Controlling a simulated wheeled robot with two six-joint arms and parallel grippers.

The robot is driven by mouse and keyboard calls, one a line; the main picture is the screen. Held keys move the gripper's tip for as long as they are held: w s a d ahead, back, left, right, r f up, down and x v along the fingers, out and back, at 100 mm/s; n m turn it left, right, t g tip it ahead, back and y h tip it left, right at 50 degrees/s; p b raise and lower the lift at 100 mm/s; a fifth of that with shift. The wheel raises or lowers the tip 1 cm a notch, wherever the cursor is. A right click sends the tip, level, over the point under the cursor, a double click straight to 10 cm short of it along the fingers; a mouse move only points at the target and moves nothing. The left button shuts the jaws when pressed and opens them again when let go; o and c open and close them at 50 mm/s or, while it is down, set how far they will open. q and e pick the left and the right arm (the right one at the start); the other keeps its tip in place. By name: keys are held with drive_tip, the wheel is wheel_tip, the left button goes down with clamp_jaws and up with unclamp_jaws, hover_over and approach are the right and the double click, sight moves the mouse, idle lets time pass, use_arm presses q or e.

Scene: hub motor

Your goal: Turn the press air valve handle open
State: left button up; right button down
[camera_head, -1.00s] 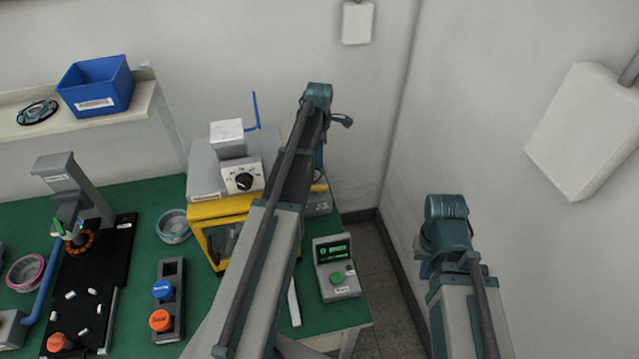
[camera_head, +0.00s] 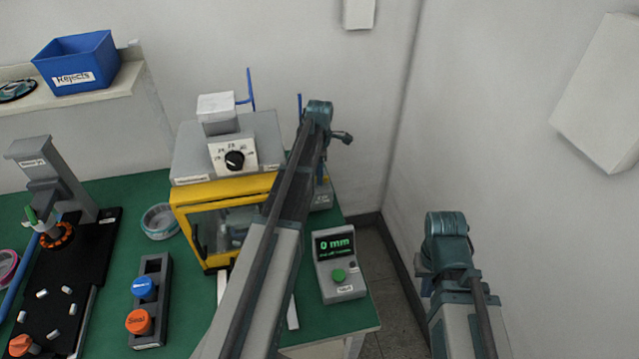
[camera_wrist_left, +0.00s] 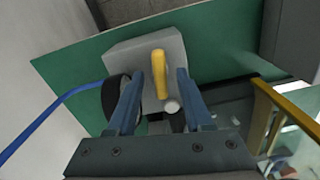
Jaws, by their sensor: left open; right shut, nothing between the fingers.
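The yellow valve handle (camera_wrist_left: 160,74) stands up from a grey valve block (camera_wrist_left: 118,56) in the left wrist view. My left gripper (camera_wrist_left: 158,82) is open, with one blue finger on each side of the handle. A gap shows on both sides, and I cannot tell how deep the handle sits between the fingers. In the head view the valve block (camera_head: 323,198) shows only in part beside my left arm, and the handle and left gripper are hidden there. My right arm's links show at the lower right, but its gripper is out of view.
A grey and yellow press (camera_head: 222,192) stands left of my left arm. A readout box (camera_head: 340,270) showing "0 mm" is in front of the valve. A blue hose (camera_wrist_left: 48,122) and dark round part (camera_wrist_left: 113,98) lie beside the block. The wall is close behind.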

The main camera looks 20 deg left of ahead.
use_arm(q)
drive_tip(key=shift+f, duration=0.55)
drive_tip(key=shift+r, duration=0.1)
drive_tip(key=shift+c, duration=0.3)
clamp_jaws()
